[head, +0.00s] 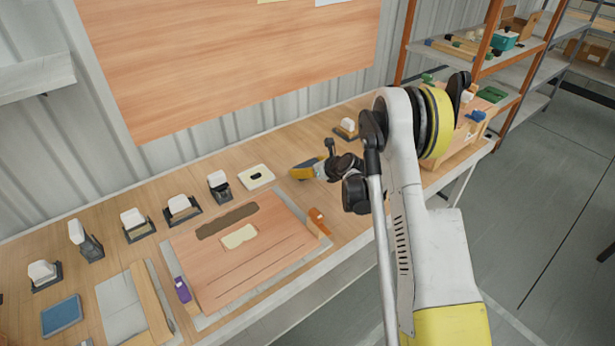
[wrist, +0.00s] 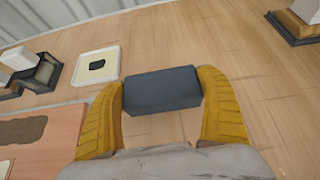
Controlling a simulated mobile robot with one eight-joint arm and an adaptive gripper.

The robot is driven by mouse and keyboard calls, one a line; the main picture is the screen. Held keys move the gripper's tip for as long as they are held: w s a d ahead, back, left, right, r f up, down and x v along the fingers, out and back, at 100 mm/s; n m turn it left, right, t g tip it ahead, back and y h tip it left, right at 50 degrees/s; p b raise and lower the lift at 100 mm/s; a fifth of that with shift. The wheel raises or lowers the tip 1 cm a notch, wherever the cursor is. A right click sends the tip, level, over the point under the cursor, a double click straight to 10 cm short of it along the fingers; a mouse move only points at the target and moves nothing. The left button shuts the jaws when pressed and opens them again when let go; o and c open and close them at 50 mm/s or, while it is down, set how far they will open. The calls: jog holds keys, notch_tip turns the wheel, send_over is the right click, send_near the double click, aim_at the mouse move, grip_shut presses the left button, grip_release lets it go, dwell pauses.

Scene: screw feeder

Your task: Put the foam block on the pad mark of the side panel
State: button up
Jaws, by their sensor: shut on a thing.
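My gripper (wrist: 162,92) is shut on a dark grey foam block (wrist: 162,90), with one yellow finger at each end in the wrist view. In the head view my gripper (head: 306,168) is over the back part of the bench, right of the side panel; the block is hard to make out there. The side panel (head: 262,262) is a flat reddish wood board on a grey mat. It bears a dark brown strip (head: 227,221) and a cream patch (head: 239,236); I cannot tell which is the pad mark. The panel's corner (wrist: 62,124) shows at the left in the wrist view.
Several dark holders with white blocks (head: 135,224) line the bench's back. An orange block (head: 318,222) and a purple item (head: 182,290) stand at the panel's edges. Bare bench lies under the gripper.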

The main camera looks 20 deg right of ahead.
notch_tip(320, 180, down, 3)
jog(key=shift+f+b, duration=0.2)
jog(key=shift+b, duration=0.55)
jog(key=shift+r, duration=0.1)
jog(key=o, duration=1)
jog(key=shift+c, duration=0.2)
